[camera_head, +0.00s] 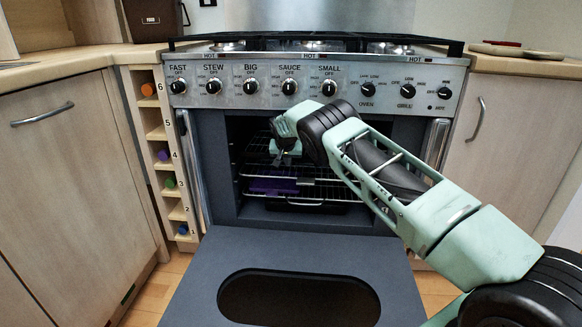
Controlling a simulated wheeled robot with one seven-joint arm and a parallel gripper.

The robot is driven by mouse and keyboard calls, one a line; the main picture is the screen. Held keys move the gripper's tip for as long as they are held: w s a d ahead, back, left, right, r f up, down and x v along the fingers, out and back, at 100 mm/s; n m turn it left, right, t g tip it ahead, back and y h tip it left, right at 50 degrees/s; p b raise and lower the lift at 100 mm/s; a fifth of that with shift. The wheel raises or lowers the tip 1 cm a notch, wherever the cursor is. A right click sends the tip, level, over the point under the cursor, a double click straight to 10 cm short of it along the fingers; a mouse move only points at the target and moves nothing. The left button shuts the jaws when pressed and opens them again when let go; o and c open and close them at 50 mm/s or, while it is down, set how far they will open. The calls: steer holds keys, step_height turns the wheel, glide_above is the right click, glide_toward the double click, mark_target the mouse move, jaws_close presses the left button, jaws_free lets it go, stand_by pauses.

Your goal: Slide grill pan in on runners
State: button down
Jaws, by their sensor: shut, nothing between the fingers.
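The oven (233,205) is open, with its door folded down in front. Inside, wire racks (330,182) run across the cavity. A dark, shallow pan-like shape, which may be the grill pan (335,208), sits low in the cavity; its edges are hard to make out. My gripper (282,160) is at the oven mouth, above the wire racks, pointing down and inward. It is shut and holds nothing. My arm hides the right part of the cavity, and the runners are not clear.
The lowered oven door (215,262) fills the front floor space. A purple object (272,186) lies inside at the left. Knobs line the control panel (330,75) above. A narrow bottle rack (160,133) and cupboards (75,170) flank the cooker.

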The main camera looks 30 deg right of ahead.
steer(key=shift+w+d, duration=0.25)
steer(key=shift+r, duration=0.1)
stand_by(0.3)
